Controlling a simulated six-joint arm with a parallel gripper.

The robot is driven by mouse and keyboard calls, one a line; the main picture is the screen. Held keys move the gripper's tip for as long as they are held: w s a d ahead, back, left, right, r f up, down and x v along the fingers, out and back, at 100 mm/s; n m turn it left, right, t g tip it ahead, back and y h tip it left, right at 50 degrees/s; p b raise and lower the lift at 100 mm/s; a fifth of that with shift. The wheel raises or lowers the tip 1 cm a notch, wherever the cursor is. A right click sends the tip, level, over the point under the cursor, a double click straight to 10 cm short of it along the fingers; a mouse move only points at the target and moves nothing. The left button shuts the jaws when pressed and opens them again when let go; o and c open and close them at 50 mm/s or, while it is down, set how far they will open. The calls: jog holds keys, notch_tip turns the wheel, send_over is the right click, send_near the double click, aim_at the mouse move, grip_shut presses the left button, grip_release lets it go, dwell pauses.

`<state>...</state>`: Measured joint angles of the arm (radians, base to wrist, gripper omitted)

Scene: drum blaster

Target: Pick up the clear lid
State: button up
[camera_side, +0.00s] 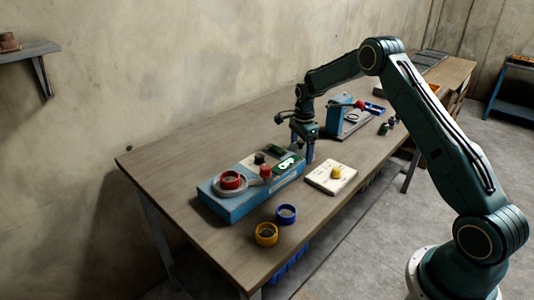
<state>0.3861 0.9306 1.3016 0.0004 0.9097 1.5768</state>
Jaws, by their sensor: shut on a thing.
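My gripper (302,151) is at the far end of the blue machine (236,206), low over the table. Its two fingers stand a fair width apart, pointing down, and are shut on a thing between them. I take this to be the clear lid, but it is see-through and too small to make out. The machine carries a red ring on a grey disc (230,182), a red knob (265,171) and a green-and-white panel (287,164) close to the gripper.
A white board with a yellow knob (324,182) lies right of the machine. A yellow ring (266,235) and a blue ring (286,214) stand at the front. A blue press with a red-tipped lever (341,116) stands behind the gripper. The table's left end (165,172) is clear.

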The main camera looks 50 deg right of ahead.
jog(key=shift+r, duration=0.1)
notch_tip(320, 180, up, 20)
dwell(0.7)
jog(key=shift+a, duration=0.1)
dwell(0.4)
jog(key=n, duration=0.6)
send_over(231, 180)
notch_tip(231, 180, down, 6)
jog(key=shift+s+a, duration=0.1)
jog(key=shift+a, duration=0.05)
jog(key=shift+f, duration=3.1)
jog(key=shift+f, duration=0.25)
